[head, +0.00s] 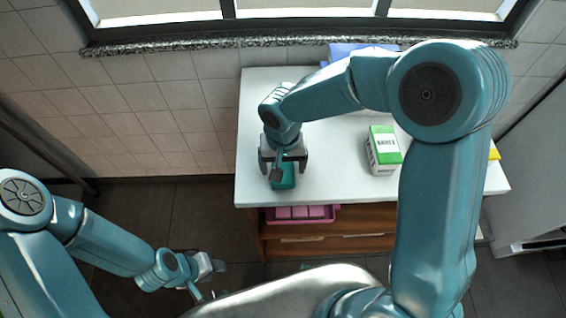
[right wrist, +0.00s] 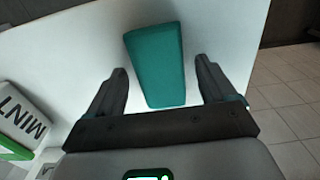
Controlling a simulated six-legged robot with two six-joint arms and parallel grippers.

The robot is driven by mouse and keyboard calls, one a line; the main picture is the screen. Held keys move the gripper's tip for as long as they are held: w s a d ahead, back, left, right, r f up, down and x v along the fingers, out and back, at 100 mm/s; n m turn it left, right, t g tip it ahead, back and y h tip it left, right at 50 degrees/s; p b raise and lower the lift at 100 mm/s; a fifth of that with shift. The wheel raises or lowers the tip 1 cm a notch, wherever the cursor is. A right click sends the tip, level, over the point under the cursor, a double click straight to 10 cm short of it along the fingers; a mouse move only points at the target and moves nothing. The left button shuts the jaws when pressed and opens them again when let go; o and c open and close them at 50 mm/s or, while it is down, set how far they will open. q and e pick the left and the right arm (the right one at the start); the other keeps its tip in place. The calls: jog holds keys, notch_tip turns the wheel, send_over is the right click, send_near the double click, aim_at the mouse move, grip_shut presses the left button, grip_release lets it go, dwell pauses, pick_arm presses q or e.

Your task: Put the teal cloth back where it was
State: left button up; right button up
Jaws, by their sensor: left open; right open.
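The teal cloth (head: 287,178) is a folded block lying on the white counter, close to its front left corner. In the right wrist view the cloth (right wrist: 155,65) lies between the two fingers of my right gripper (right wrist: 163,68), with white gaps on both sides. My right gripper (head: 283,170) is open above the cloth and hides part of it in the head view. My left gripper (head: 209,281) is open and empty, low over the floor to the left of the cabinet.
A green and white carton (head: 383,150) stands on the white counter (head: 335,170); its lettering shows in the right wrist view. A pink tray (head: 330,213) sits below the counter's front edge. A blue object (head: 340,50) is at the back, a yellow one (head: 494,153) at the right.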

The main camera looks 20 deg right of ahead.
aim_at(283, 168)
notch_tip(283, 168, up, 12)
jog(key=shift+r, duration=0.15)
dwell(0.7)
